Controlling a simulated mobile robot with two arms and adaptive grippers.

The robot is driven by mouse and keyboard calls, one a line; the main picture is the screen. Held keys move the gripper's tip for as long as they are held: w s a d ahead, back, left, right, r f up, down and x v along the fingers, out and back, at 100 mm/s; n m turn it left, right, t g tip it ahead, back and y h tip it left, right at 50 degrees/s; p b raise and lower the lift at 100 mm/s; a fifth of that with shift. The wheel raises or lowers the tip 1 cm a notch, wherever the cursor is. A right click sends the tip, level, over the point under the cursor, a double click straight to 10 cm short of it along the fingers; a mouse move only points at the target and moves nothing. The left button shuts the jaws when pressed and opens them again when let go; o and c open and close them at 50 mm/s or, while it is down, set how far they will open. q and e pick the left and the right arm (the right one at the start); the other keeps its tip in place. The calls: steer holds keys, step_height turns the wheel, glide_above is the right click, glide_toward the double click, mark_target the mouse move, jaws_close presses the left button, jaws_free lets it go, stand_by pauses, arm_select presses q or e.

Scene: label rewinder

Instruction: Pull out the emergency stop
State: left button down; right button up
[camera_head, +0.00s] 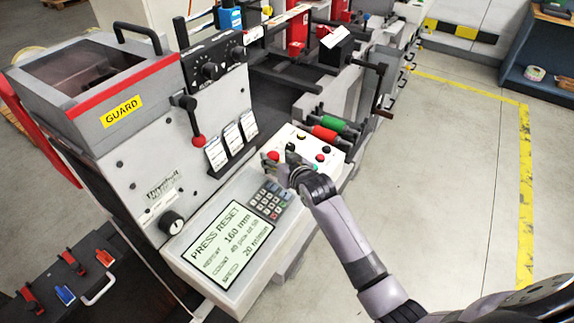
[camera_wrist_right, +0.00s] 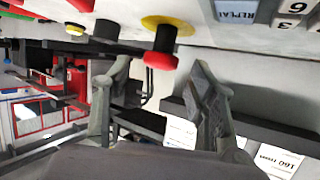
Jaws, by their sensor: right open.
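The emergency stop (camera_head: 273,156) is a red button at the left of the white button panel in the head view. In the right wrist view the emergency stop (camera_wrist_right: 160,60) shows a red head on a black stem, with a yellow disc (camera_wrist_right: 178,21) behind it. My right gripper (camera_head: 285,160) is over the panel, close beside the red button. In the right wrist view its fingers (camera_wrist_right: 160,75) are open and spread to either side of the red head, with gaps visible. Contact does not show. My left gripper is not in view.
The panel also carries yellow, black, red and green buttons. A keypad (camera_head: 269,200) and a screen reading "PRESS RESET" (camera_head: 228,240) lie in front. Green and red rollers (camera_head: 330,127) stand behind the panel. A red-knobbed lever (camera_head: 194,125) is at left. Floor at right is clear.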

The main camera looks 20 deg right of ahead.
steer(key=v, duration=1)
steer(key=shift+s, duration=0.35)
steer(key=shift+r, duration=0.1)
